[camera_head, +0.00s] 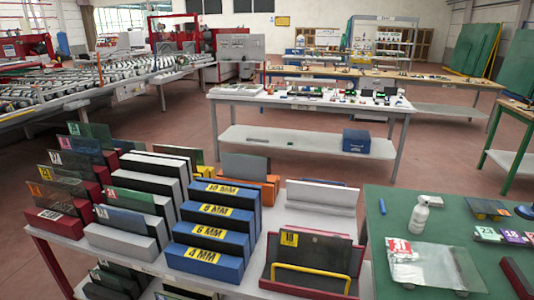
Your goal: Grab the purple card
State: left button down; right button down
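A small purple card (514,237) with white markings lies on the green-topped table (455,222) at the right side of the head view. A green card (487,234) marked 23 lies just left of it. Another card (531,237) lies to its right, cut by the picture edge, and its colour is hard to tell. Neither of my grippers is in view, so nothing shows of what they hold.
A rack table with blue size-marked blocks (212,233) stands left. Red floor (305,166) lies beyond.

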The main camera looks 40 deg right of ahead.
aim_at(512, 237)
jog(key=z, duration=2.8)
jog(key=l+u, duration=0.2)
jog(key=u, duration=0.3)
jog(key=i+l+u, duration=0.1)
jog(key=l+u, duration=0.15)
jog(key=u, duration=0.2)
jog(key=l+u, duration=0.2)
jog(key=u, duration=0.3)
jog(key=k+l+u, duration=0.1)
jog(key=u, duration=0.35)
jog(key=l, duration=0.1)
